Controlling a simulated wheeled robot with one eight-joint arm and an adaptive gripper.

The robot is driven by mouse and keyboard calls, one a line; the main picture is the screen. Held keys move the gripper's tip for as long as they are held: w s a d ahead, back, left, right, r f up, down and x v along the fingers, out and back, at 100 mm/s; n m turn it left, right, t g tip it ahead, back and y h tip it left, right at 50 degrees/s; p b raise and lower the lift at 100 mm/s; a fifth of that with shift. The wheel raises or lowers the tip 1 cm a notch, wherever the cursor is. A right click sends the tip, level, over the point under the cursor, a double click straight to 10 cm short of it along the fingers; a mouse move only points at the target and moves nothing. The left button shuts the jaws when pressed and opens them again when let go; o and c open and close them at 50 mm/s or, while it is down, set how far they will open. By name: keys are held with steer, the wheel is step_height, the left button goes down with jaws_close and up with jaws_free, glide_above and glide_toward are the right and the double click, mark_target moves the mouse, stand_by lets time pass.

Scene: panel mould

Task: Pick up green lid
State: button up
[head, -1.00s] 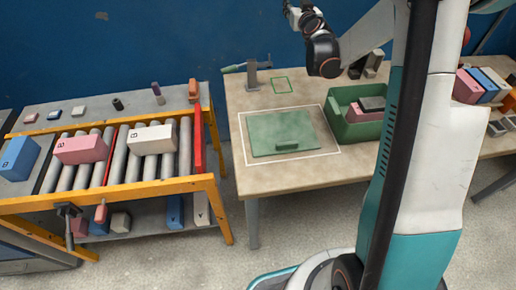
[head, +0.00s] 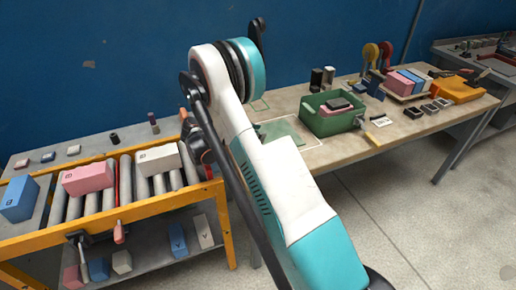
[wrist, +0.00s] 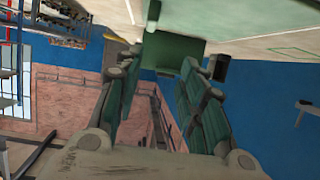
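The green lid (head: 284,132) lies flat on the workbench inside a white outline, left of the green bin. My arm covers much of it in the head view. A flat green surface, seemingly the lid (wrist: 240,14), shows at the top of the upside-down wrist view. My gripper (wrist: 162,60) is open, its two fingers apart. A green box-like shape (wrist: 172,48) shows between and beyond the fingertips; I cannot tell whether it is the lid's handle or the bin.
The green bin (head: 340,125), holding pink and dark blocks, stands right of the lid. Dark containers (head: 322,78) stand behind it. A roller stand (head: 140,212) with large blocks is at left. The blue wall (head: 120,80) rises behind the workbench (head: 365,146).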

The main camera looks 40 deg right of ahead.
steer(key=shift+s+a+f, duration=0.4)
steer(key=shift+s+d+f+g+y, duration=0.1)
steer(key=shift+s+f+g+y, duration=0.1)
steer(key=shift+g+y, duration=0.1)
steer(key=b+x, duration=0.2)
steer(key=x, duration=0.4)
steer(key=shift+d, duration=0.2)
steer(key=b+x, duration=0.1)
steer(key=x, duration=0.1)
steer(key=b+x, duration=0.2)
steer(key=x, duration=0.1)
steer(key=shift+s+f, duration=0.2)
steer(key=shift+f, duration=0.15)
steer(key=shift+a, duration=0.1)
jaws_close()
